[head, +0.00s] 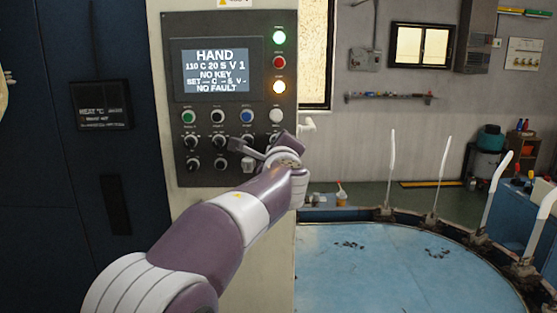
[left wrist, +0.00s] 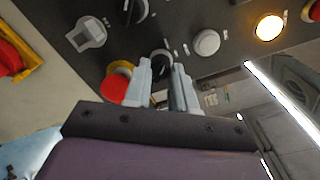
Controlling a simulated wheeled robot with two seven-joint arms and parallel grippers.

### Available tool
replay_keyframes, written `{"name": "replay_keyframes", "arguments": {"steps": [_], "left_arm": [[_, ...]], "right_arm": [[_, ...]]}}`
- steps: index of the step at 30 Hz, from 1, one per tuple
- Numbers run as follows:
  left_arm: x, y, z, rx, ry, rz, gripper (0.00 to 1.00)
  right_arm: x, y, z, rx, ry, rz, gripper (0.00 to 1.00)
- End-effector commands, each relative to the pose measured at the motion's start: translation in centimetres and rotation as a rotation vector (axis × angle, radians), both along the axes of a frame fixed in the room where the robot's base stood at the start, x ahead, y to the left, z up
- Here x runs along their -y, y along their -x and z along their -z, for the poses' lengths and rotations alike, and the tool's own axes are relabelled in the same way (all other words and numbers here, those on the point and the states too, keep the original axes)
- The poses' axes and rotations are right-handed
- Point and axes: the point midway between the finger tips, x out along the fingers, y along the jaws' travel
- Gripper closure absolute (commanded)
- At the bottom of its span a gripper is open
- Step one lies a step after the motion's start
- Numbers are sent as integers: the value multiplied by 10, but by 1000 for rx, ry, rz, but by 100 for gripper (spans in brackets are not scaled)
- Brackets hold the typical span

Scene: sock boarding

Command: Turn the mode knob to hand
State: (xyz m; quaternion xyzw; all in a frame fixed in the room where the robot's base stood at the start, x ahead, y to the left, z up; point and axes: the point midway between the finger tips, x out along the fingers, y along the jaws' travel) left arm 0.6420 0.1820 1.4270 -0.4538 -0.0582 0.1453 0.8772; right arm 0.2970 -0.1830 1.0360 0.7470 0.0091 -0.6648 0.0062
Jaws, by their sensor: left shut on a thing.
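My right gripper is not in view.
A red button with a yellow ring (left wrist: 115,86) sits close beside the left fingers. A grey switch (left wrist: 88,34) and another black knob (left wrist: 132,9) are near. The amber lamp (head: 279,87) and green lamp (head: 279,37) are lit. A round blue table (head: 400,265) lies right.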

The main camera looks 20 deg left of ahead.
Motion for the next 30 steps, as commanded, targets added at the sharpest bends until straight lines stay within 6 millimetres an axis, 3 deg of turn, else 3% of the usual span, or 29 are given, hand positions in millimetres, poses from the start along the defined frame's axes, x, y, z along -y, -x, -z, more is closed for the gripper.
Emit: {"name": "replay_keyframes", "arguments": {"steps": [6, 23, 24, 26, 30], "left_arm": [[-1, 1, -1, 26, 76, -4, 100], [-1, 1, -2, 34, 109, -4, 100], [-1, 1, -2, 34, 108, -4, 72], [-1, 1, -2, 34, 108, -4, 52], [-1, 0, -1, 32, 107, -3, 50]], "right_arm": [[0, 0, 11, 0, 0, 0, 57], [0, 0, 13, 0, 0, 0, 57], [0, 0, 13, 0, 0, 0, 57], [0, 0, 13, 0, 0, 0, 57], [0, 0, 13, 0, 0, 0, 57]]}}
